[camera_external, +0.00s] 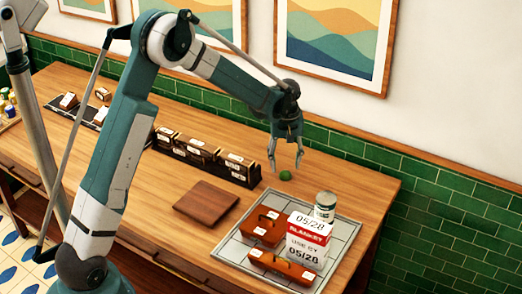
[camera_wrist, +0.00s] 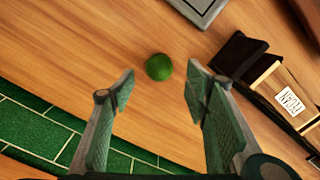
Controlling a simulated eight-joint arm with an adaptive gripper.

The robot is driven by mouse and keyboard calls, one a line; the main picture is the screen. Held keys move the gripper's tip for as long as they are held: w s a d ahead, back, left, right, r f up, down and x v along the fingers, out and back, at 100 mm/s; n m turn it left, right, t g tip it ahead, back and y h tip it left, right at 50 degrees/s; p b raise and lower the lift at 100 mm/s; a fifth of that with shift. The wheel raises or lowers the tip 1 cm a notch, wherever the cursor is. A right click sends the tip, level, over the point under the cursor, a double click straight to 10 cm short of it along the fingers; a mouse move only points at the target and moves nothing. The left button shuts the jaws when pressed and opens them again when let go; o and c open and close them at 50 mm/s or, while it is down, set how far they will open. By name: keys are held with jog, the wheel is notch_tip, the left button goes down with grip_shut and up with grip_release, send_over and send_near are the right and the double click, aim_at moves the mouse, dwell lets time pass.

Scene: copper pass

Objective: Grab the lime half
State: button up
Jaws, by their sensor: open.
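The lime half (camera_external: 285,175) is a small green dome on the wooden counter near the wall, just right of the dark rack. In the wrist view the lime half (camera_wrist: 158,67) shows its rounded green skin, lying between and a little beyond the fingertips. My gripper (camera_external: 286,168) is open and points down above the lime half, slightly to its left in the external view. The wrist view shows my gripper's two fingers (camera_wrist: 160,85) spread apart with nothing between them. No contact with the lime half shows.
A dark rack with labelled boxes (camera_external: 205,155) stands left of the lime. A grey tiled tray (camera_external: 225,250) holds a can (camera_external: 325,206), a red-and-white labelled box (camera_external: 308,240) and brown items. A brown board (camera_external: 206,201) lies nearby. The green tiled wall (camera_external: 350,145) is close behind.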

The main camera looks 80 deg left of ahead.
aim_at(285, 171)
jog(key=shift+f, duration=2.2)
jog(key=c, duration=0.7)
